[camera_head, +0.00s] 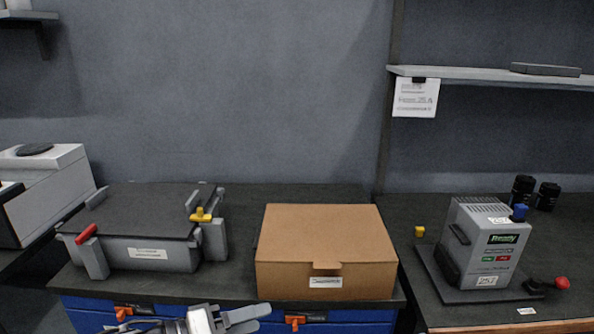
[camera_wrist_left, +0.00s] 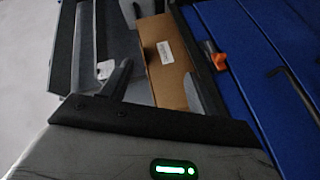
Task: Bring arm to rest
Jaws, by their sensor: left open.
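My left gripper (camera_head: 262,318) shows at the bottom edge of the head view. It is light grey, open and empty, in front of the bench's blue drawer fronts and below the cardboard box's front. Most of my left arm is cut off by the frame. In the left wrist view, my wrist housing with a green light fills the bottom, and a dark gripper part reaches up from it. My right gripper is in neither view.
A closed cardboard box (camera_head: 325,245) sits mid-bench. Left of it is a grey case (camera_head: 150,258) with a red and a yellow handle. A grey device (camera_head: 490,245) stands on the right bench. Blue drawers (camera_head: 340,317) have orange latches (camera_head: 295,321). A shelf (camera_head: 490,75) hangs above right.

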